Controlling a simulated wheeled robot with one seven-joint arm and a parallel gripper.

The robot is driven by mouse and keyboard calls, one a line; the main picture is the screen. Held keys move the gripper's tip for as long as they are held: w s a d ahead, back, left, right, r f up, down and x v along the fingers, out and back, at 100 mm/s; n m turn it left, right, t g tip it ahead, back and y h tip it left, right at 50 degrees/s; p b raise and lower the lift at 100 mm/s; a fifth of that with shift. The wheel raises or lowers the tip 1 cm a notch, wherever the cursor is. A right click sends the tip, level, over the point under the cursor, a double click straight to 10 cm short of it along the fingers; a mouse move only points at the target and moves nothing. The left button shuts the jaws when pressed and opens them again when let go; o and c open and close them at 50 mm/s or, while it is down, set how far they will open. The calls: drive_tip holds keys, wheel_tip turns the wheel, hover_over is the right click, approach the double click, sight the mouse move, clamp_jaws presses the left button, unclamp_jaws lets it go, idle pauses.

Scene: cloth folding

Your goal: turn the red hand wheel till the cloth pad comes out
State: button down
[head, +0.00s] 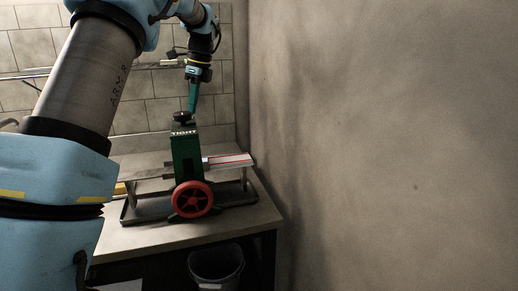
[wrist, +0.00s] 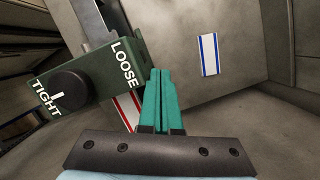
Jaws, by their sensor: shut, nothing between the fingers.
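The red hand wheel (head: 193,199) is on the front of a green roller housing (head: 186,155) on the bench. A black knob (head: 181,117) tops the housing; in the wrist view the knob (wrist: 70,92) has a white mark on its TIGHT side, away from LOOSE. A white cloth pad with a red stripe (head: 232,160) sticks out right of the housing; part of the pad (wrist: 128,108) shows beside my fingers in the wrist view. How far it sits inside is hidden. My gripper (head: 192,112) is shut and empty, pointing down just above the housing near the knob.
The housing stands on a dark tray frame (head: 146,219) on the pale bench (head: 225,223). A plain wall (head: 380,140) closes off the right side. A bucket (head: 216,266) stands below the bench. A white strip with blue stripes (wrist: 209,54) lies apart on a grey surface.

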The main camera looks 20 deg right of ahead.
drive_tip(key=shift+f+b, duration=0.7)
drive_tip(key=shift+f, duration=0.05)
drive_tip(key=p, duration=0.6)
approach(252, 155)
drive_tip(key=shift+w+d+p+x, duration=0.1)
drive_tip(key=shift+w+p+x, duration=0.1)
drive_tip(key=shift+p+x, duration=0.65)
drive_tip(key=shift+w+d+p+x, duration=0.2)
drive_tip(key=shift+p+x, duration=0.15)
drive_tip(key=shift+x, duration=1.05)
drive_tip(key=shift+w+d+p+x, duration=0.1)
drive_tip(key=shift+w+p+x, duration=0.1)
drive_tip(key=shift+p+x, duration=0.65)
drive_tip(key=shift+a+f, duration=0.1)
drive_tip(key=shift+f, duration=0.15)
drive_tip(key=shift+w+a+b, duration=0.3)
drive_tip(key=shift+w+a, duration=0.25)
drive_tip(key=shift+a, duration=0.25)
